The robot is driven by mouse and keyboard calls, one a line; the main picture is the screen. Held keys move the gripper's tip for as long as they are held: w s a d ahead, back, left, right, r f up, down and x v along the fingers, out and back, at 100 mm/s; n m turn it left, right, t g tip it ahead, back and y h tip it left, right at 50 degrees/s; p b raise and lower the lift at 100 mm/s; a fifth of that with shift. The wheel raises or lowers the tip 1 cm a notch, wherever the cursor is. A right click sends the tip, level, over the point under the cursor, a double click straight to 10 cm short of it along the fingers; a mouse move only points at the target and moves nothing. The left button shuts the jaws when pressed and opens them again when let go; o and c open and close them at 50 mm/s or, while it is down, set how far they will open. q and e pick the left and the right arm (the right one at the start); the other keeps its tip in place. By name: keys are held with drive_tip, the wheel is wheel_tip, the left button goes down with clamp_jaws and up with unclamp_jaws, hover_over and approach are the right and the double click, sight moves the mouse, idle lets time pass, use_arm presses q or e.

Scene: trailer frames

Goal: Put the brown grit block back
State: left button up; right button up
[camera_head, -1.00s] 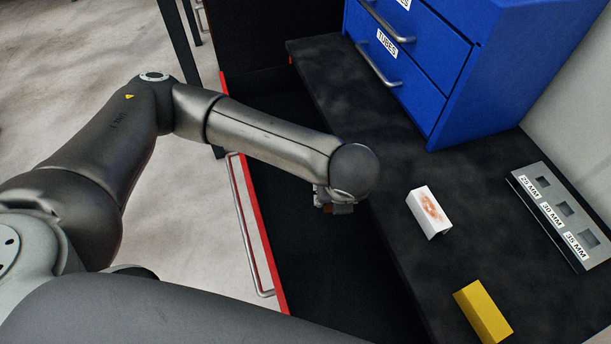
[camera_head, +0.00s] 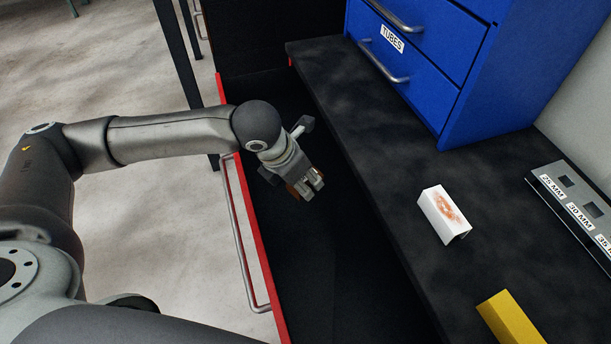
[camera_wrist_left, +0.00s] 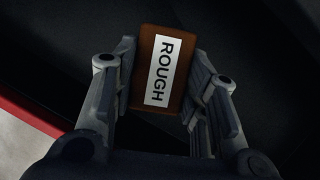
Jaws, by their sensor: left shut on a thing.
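The brown grit block (camera_wrist_left: 148,70) carries a white label reading ROUGH and sits between the fingers of my left gripper (camera_wrist_left: 162,85) in the left wrist view. The left gripper (camera_head: 308,186) is shut on it. In the head view only a small brown part of the block (camera_head: 293,191) shows beside the fingers. The gripper is over the open drawer (camera_head: 310,255), whose inside is dark and whose front edge is red. I cannot tell how far the block is above the drawer floor. My right gripper is not in view.
On the black worktop (camera_head: 375,170) right of the drawer lie a white block with a rusty mark (camera_head: 440,214) and a yellow block (camera_head: 512,320). A blue drawer cabinet (camera_head: 470,75) stands at the back. A grey holder with size labels (camera_head: 570,205) is at the right.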

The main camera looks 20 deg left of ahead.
use_arm(q)
drive_tip(key=w+a+f, duration=0.1)
drive_tip(key=w+f, duration=0.2)
drive_tip(key=w, duration=0.1)
drive_tip(key=w+a+f, duration=0.1)
drive_tip(key=w+f, duration=0.1)
drive_tip(key=w, duration=0.2)
drive_tip(key=w+a+f, duration=0.2)
drive_tip(key=w+f, duration=0.1)
drive_tip(key=w, duration=0.1)
drive_tip(key=shift+a+f+p, duration=0.1)
drive_tip(key=shift+f+p, duration=0.25)
drive_tip(key=shift+w+a+f, duration=0.15)
drive_tip(key=shift+w+f, duration=0.4)
drive_tip(key=shift+f, duration=0.05)
wheel_tip(320, 180, down, 2)
drive_tip(key=shift+f+p, duration=0.15)
drive_tip(key=shift+p, duration=0.2)
drive_tip(key=shift+f, duration=0.45)
drive_tip(key=shift+f, duration=0.1)
drive_tip(key=o, duration=1)
